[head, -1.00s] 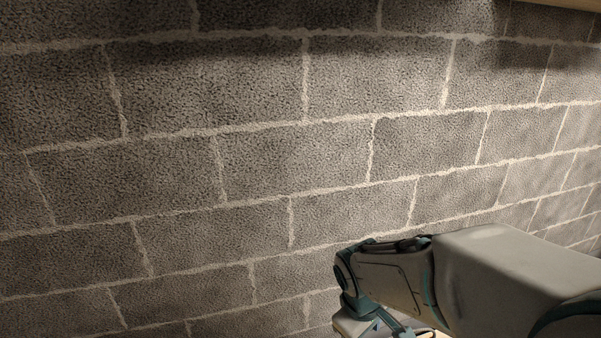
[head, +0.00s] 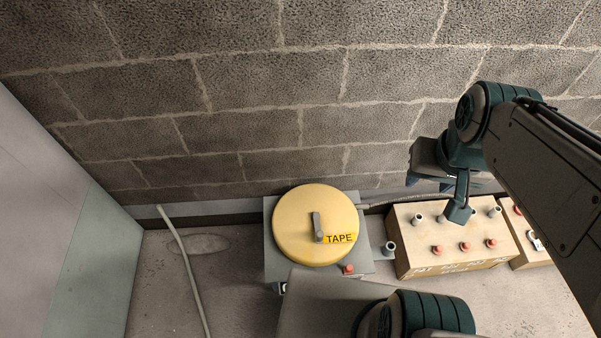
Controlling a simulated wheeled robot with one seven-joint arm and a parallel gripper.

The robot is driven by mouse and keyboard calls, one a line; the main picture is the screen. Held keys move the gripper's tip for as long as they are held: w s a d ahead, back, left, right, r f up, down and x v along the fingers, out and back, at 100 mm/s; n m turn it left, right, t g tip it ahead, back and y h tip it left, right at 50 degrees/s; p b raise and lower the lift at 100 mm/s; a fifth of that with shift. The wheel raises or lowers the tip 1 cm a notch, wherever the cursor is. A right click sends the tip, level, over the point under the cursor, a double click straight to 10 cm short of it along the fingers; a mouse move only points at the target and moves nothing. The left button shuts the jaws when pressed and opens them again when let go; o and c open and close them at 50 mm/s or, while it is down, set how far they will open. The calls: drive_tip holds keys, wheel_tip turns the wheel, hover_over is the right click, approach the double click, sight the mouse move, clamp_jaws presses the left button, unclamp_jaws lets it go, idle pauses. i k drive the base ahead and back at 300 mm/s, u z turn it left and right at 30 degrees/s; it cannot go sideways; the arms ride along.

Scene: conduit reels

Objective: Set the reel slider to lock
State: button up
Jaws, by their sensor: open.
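A yellow round reel (head: 293,245) labelled TAPE lies on a grey square base (head: 272,268) on the floor by the wall. A grey lever-like piece (head: 317,228) sits on top of it. A small dark and white fitting (head: 280,288) is at the base's front left edge. I cannot tell which of these is the slider, or its setting. My gripper (head: 429,184) is above and right of the reel, in front of the wall, touching nothing that I can see. Its dark fingers are small in view and apart, with nothing between them.
A red knob (head: 348,269) sits on the base's front right corner. A wooden box (head: 440,266) with several grey stubs and red caps stands to the right, another box (head: 519,232) beyond it. A pale cable (head: 188,268) lies left. A grey panel (head: 62,215) stands far left.

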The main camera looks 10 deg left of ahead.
sight(349, 269)
drive_tip(key=u, duration=1.4)
drive_tip(key=k, duration=2.2)
drive_tip(key=z, duration=1.4)
